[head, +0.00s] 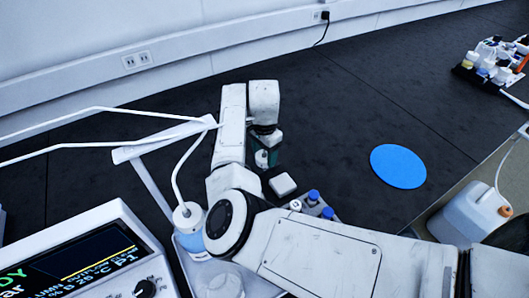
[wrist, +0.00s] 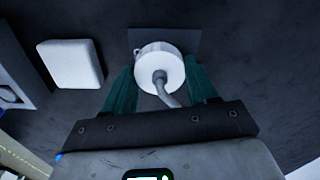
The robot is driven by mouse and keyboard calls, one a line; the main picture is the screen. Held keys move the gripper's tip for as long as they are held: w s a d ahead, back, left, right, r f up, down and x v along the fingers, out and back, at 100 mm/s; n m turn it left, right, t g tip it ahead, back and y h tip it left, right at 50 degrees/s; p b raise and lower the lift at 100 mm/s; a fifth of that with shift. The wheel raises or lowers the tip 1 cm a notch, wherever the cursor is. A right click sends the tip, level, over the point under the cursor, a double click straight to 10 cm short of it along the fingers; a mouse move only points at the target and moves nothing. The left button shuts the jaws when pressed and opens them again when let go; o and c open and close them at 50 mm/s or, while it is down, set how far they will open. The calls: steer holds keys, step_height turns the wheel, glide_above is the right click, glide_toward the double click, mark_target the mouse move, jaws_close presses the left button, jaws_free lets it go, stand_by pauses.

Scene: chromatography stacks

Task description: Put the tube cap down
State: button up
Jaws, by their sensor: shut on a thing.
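My gripper (wrist: 160,85) points down at the dark bench, with its green fingers on both sides of the tube cap (wrist: 160,66). The cap is a round white piece with a grey tube stub coming out of its middle. It is held between the fingers, over or in front of a dark square patch (wrist: 185,40) on the bench. I cannot tell whether the cap touches the patch. In the head view my gripper (head: 266,158) is left of the middle, and the cap shows as a small white spot (head: 261,158) partly hidden by the fingers.
A white block (head: 282,184) lies close to my gripper and also shows in the wrist view (wrist: 71,63). Blue-capped bottles (head: 313,196) stand nearby. A flat blue disc (head: 398,166) lies to the right, with clear bench around it. A white jug (head: 470,213) stands at far right.

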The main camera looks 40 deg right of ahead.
steer(key=o, duration=1.1)
steer(key=shift+f, duration=0.1)
step_height(320, 180, up, 12)
steer(key=shift+r, duration=0.15)
